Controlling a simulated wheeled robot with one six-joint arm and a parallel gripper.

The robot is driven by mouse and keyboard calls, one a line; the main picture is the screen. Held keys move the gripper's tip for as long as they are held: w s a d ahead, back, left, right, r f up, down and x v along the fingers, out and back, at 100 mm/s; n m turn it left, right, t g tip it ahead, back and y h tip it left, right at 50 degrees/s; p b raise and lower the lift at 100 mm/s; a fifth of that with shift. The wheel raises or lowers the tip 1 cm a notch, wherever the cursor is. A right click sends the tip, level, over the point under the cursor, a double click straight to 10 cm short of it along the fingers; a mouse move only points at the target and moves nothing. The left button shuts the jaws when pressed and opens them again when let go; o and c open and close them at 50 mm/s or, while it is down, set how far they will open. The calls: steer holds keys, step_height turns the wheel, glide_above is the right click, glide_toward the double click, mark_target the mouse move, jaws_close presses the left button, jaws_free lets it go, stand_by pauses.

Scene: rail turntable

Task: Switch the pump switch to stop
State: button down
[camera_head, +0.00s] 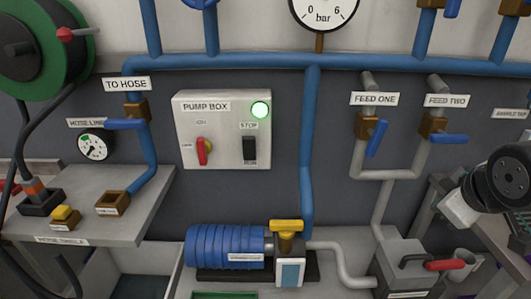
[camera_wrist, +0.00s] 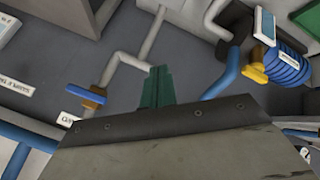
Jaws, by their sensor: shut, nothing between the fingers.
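The pump box (camera_head: 222,158), light grey, is on the dark wall left of centre in the head view. Its black pump switch (camera_head: 249,148) sits at the lower right, with STOP printed above and RUN below; which end is pressed in is too small to tell. My gripper (camera_wrist: 157,88) shows in the wrist view as green fingers held together, empty. It is away from the box, which is not in the wrist view.
Part of my arm (camera_head: 508,177) is at the right edge. The blue pump (camera_head: 228,246) with a yellow-handled valve (camera_head: 286,226) stands below the box. A vertical blue pipe (camera_head: 308,150) runs right of the box. FEED ONE's blue lever (camera_head: 377,138) sticks out further right. The space before the box is clear.

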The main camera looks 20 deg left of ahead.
steer(key=w+a+f+n+t+y, duration=0.1)
steer(key=w+a+n+t+y, duration=0.1)
steer(key=w+a+n+y, duration=0.5)
steer(key=w+a+f+n+t+y, duration=0.15)
steer(key=a+n, duration=0.35)
steer(key=a, duration=0.7)
steer(key=s+a+n+g+y, duration=0.1)
steer(key=s+a+n+y, duration=0.2)
steer(key=a+n+y, duration=0.1)
steer(key=s+a+f+n+g+y, duration=0.1)
steer(key=s+a+n+y, duration=0.3)
steer(key=a+n, duration=0.2)
steer(key=shift+s+a, duration=0.2)
steer(key=shift+a, duration=0.8)
steer(key=shift+g, duration=0.25)
